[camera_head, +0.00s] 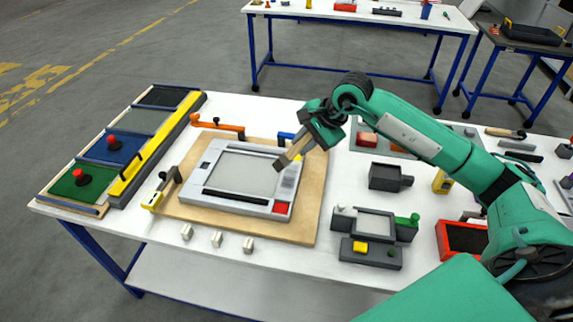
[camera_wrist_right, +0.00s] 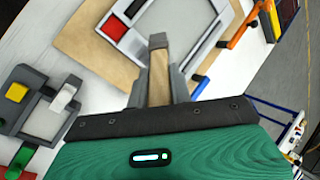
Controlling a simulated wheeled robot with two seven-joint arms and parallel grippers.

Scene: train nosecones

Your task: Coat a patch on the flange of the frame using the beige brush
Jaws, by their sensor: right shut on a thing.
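The frame (camera_head: 210,160) is light grey with a grey panel inside, and it lies flat on a wooden board (camera_head: 312,200) on the white table. A red square sits at its front right corner, and a black strip runs along its front side. My right gripper (camera_head: 318,133) is shut on the beige brush (camera_head: 294,151), which points down and left at the frame's right flange. The brush's dark grey tip is over or at that flange; I cannot tell if it touches. The brush (camera_wrist_right: 159,75) also shows between the fingers in the right wrist view. My left gripper is not in view.
Orange (camera_head: 215,124) and blue clamps are at the board's back edge, and another clamp is at its left. Several small pale blocks (camera_head: 217,239) lie in front. Coloured panels (camera_head: 110,148) with red knobs fill the left end.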

